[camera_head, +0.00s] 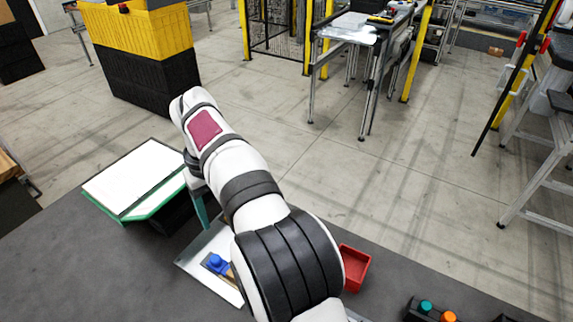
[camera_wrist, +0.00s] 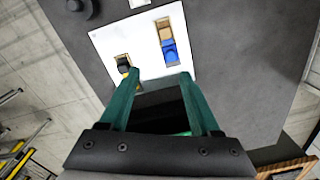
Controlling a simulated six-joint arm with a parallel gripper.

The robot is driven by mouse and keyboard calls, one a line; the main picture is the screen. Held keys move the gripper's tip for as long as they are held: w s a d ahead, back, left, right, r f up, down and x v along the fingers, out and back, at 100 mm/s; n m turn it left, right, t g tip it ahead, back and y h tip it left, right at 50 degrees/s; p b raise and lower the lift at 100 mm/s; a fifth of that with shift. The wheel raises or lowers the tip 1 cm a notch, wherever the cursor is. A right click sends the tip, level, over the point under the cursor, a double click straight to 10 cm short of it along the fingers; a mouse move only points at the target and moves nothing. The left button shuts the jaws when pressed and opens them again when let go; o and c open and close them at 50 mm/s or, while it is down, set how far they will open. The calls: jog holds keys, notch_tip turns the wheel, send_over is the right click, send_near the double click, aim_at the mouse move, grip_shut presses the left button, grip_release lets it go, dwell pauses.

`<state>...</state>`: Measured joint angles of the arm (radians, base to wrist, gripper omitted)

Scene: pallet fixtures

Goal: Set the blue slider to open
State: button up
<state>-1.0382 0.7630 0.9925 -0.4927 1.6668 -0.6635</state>
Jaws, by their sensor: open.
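The blue slider (camera_wrist: 170,52) sits in a slot on a white panel (camera_wrist: 142,41), with a tan stretch of track beside it. In the head view the blue slider (camera_head: 216,263) and the white panel (camera_head: 192,262) are partly covered by my arm. My gripper (camera_wrist: 159,76) is open, its two green fingers apart with nothing between them. In the wrist view the blue slider appears beyond the fingertips, nearer the right finger, and is not touched as far as I can tell. In the head view only a bit of a green finger shows.
A black and yellow part (camera_wrist: 124,66) stands on the panel near the left finger. A red tray (camera_head: 356,268) lies right of my arm. A green button (camera_head: 426,307) and an orange button (camera_head: 448,316) are farther right. A white-topped green-edged container (camera_head: 132,178) is at left.

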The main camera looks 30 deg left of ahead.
aim_at(215, 259)
jog(key=shift+n, duration=0.6)
jog(key=a+f, duration=0.1)
jog(key=f, duration=0.4)
jog(key=s+a+f, duration=0.1)
jog(key=f, duration=0.5)
jog(key=s+a+f, duration=0.1)
jog(key=f, duration=0.5)
jog(key=shift+s+a+f, duration=0.1)
jog(key=shift+a+f, duration=0.05)
jog(key=shift+f, duration=0.05)
grip_shut()
